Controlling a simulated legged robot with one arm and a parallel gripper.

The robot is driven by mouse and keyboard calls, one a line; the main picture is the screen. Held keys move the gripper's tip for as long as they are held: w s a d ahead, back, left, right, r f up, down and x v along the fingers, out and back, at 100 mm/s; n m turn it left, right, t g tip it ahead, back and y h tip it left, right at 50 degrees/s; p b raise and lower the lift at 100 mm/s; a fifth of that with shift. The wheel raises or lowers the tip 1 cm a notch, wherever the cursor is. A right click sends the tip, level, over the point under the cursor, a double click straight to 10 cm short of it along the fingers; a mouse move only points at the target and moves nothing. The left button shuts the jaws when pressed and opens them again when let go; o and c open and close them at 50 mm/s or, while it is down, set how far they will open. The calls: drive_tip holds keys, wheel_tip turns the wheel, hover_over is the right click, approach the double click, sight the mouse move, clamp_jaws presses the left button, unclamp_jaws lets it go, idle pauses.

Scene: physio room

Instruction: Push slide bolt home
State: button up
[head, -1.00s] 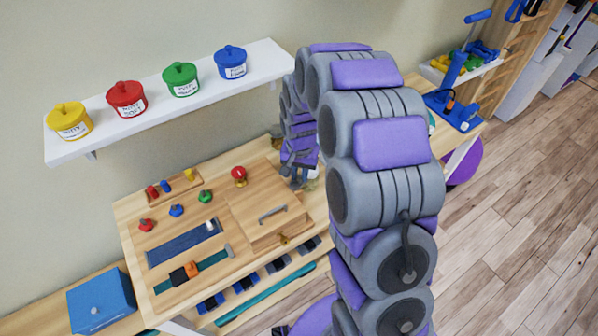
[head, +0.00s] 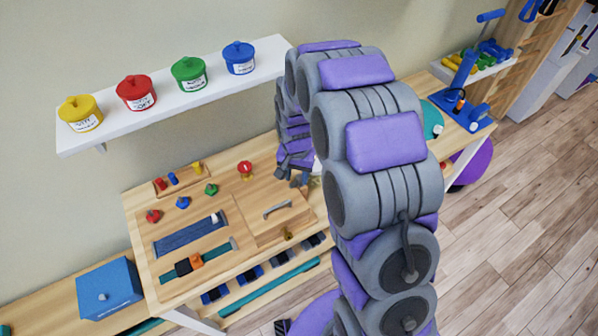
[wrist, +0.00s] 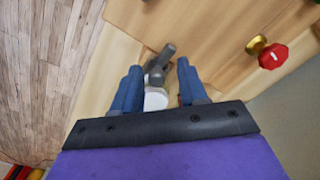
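My gripper (head: 294,178) is at the right end of the wooden activity board (head: 140,221), beside the raised panel with a grey handle (head: 278,209). In the wrist view my gripper (wrist: 157,82) is open, its two blue fingers apart. A dark grey fitting (wrist: 160,62) and a white round piece (wrist: 155,98) show between them; I cannot tell whether they touch. A small brass fitting (head: 287,233) is on the panel's front edge. I cannot tell which fitting is the slide bolt.
A white shelf (head: 120,129) with several coloured pots hangs above the board. Blue and teal straps (head: 188,236) lie on the board's left part. A blue box (head: 107,289) is at lower left. Blue equipment (head: 468,105) stands at right.

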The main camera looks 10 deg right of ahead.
sight(295, 182)
drive_tip(key=shift+w+a, duration=0.1)
drive_tip(key=shift+w, duration=0.05)
drive_tip(key=shift+d+r, duration=0.15)
drive_tip(key=shift+d, duration=0.1)
drive_tip(key=r, duration=0.5)
drive_tip(key=r+p, duration=0.1)
drive_tip(key=r, duration=0.5)
drive_tip(key=r+p, duration=0.1)
drive_tip(key=r, duration=0.4)
drive_tip(key=shift+a+r, duration=0.3)
drive_tip(key=shift+r, duration=0.1)
drive_tip(key=shift+w, duration=0.1)
